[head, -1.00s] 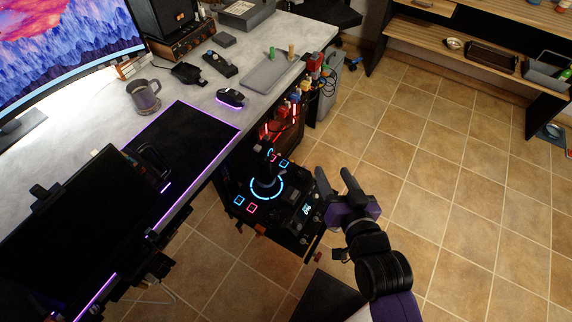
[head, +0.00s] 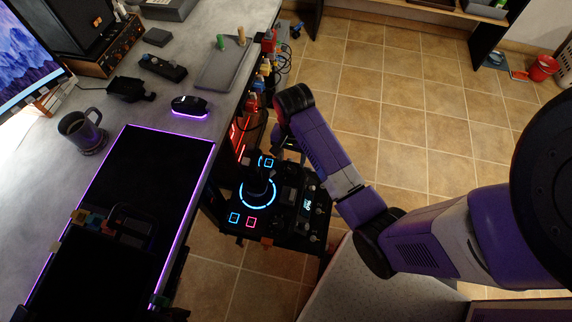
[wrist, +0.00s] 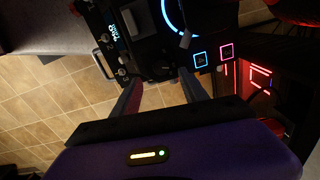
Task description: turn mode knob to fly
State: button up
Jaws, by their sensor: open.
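The black control panel (head: 275,222) carries a joystick (head: 259,178) inside a glowing blue ring, a small lit display (head: 308,206) and several small dark knobs along its right side (head: 313,238). In the wrist view the display (wrist: 112,30) and a knob (wrist: 122,71) show at the panel's edge. I cannot tell which knob is the mode knob or read its labels. My gripper (wrist: 159,80) is open and empty, its two fingers reaching over the panel's near edge; contact cannot be told. In the head view my gripper (head: 288,147) is partly hidden by my arm, at the panel's far side.
A red-lit computer case (head: 240,130) is close behind the panel. Tiled floor (head: 400,130) is clear to the right.

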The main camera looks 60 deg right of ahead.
aim_at(291, 170)
notch_tip(291, 170, down, 8)
jog(key=shift+r+b, duration=0.15)
jog(key=shift+b, duration=0.3)
grip_shut()
jog(key=shift+r+n+p, duration=0.15)
jog(key=shift+n+p, duration=0.25)
jog(key=shift+p, duration=0.05)
jog(key=n+p, duration=0.2)
jog(key=shift+n, duration=0.3)
jog(key=shift+n+p, duration=1.35)
jog(key=shift+n, duration=0.85)
